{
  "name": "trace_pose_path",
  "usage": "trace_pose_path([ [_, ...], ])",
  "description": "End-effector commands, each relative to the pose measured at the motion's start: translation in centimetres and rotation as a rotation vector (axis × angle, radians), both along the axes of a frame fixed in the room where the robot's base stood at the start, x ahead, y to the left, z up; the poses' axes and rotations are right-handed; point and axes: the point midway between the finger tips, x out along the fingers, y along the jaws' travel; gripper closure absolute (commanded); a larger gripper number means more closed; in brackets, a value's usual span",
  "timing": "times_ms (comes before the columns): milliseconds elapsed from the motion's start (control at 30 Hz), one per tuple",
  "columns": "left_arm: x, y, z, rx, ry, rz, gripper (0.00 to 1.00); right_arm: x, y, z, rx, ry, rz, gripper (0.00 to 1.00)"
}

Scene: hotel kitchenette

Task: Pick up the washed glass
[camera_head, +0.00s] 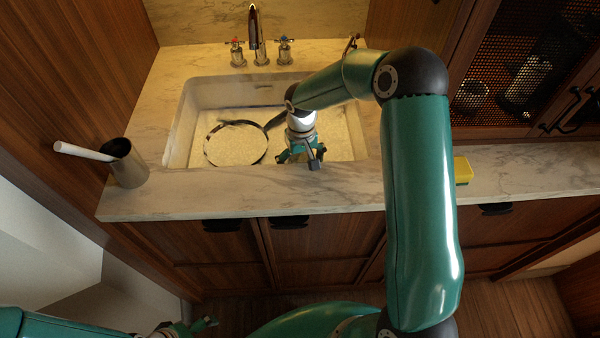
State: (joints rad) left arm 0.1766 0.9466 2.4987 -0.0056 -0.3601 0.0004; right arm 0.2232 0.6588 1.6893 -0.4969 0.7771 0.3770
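No drinking glass can be made out with certainty. In the sink (180,148) lies a round thing (207,155) with a thin dark, shiny rim and a see-through or pale middle; I cannot tell if it is glass. My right gripper (301,158) points down over the front part of the sink, to the right of the ring. Its fingertips are small and partly hidden, so its opening and any hold are unclear. My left gripper (204,324) is low at the bottom left, in front of the cabinets and away from the sink; its opening is unclear.
A metal cup (128,166) with a white-handled tool (84,151) stands on the counter left of the sink. A tap (254,32) with two handles stands behind it. A yellow sponge (462,170) lies to the right. The counter further right (530,172) is clear.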

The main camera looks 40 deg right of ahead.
Motion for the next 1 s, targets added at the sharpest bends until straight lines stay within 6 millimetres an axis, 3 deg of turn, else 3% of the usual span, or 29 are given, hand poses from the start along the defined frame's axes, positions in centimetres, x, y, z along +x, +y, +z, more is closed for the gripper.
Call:
trace_pose_path([
  [67,-0.01,0.0,-0.02,0.0,0.0,0.0,0.0,0.0,-0.01,0.01,0.0,0.0,0.0,0.0],
  [633,-0.01,0.0,-0.02,0.0,0.0,0.0,0.0,0.02,0.01,0.07,0.0,0.0,0.0,0.95],
  [1000,-0.01,0.0,-0.09,0.0,0.0,0.0,0.0,0.09,0.02,0.47,0.0,-0.002,0.001,0.96],
])
